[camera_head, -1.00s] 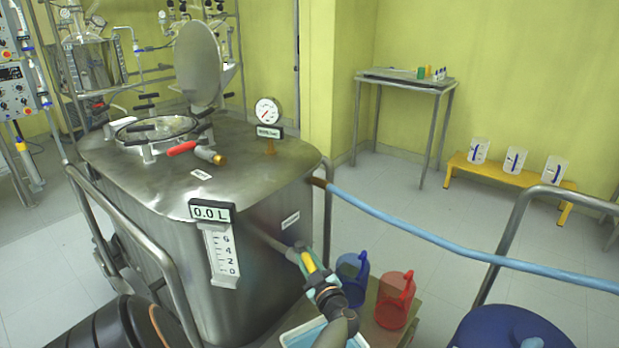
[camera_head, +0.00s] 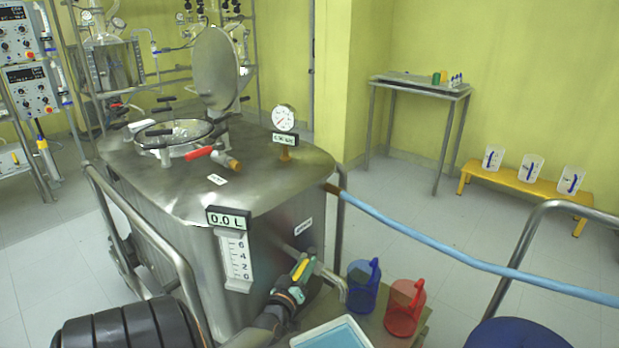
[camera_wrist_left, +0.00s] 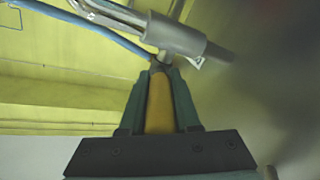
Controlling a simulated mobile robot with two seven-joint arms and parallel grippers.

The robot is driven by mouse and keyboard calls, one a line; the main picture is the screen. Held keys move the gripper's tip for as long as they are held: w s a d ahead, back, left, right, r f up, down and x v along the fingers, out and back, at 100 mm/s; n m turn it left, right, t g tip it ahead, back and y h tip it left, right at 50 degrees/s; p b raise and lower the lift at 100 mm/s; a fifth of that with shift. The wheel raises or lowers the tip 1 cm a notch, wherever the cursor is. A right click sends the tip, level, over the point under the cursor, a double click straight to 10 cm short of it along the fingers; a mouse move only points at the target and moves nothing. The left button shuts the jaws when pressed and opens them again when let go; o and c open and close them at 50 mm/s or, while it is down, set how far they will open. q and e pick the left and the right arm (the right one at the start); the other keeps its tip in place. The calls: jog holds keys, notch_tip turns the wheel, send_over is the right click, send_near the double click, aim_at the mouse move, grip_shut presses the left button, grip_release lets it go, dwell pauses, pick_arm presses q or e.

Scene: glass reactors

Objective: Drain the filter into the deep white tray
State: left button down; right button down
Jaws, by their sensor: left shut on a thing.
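The filter (camera_head: 185,235) is a large steel vessel with a raised round lid. Its readout (camera_head: 228,218) shows 0.0 L above a level scale. A drain valve sits on a pipe (camera_head: 332,280) at its right side; its grey body (camera_wrist_left: 175,36) shows in the left wrist view. My left gripper (camera_head: 298,270) is shut on the yellow valve handle (camera_wrist_left: 160,100), which lies crosswise to the valve body in the wrist view. The deep white tray (camera_head: 362,336) is below the valve at the bottom edge, with a pale blue surface inside, and partly cut off. My right gripper is out of view.
A blue jug (camera_head: 361,288) and a red jug (camera_head: 404,310) stand right of the tray. A light-blue hose (camera_head: 450,246) runs right from the filter. Metal rails (camera_head: 150,240) flank it. A yellow bench (camera_head: 520,183) and a side table (camera_head: 420,82) stand behind.

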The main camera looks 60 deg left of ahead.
pick_arm(q)
jog(key=shift+s+a+m+t+h+b, duration=0.25)
jog(key=shift+m+t+h+b, duration=0.25)
jog(key=shift+h+b, duration=0.25)
jog(key=shift+s+a+m+t+h+b, duration=0.1)
jog(key=shift+a+m+t+h+b, duration=0.3)
jog(key=shift+m+h+b, duration=0.3)
jog(key=c, duration=0.6)
grip_release()
jog(key=shift+s, duration=0.15)
jog(key=shift+c, duration=0.2)
jog(key=shift+d+f, duration=0.1)
jog(key=shift+d, duration=0.1)
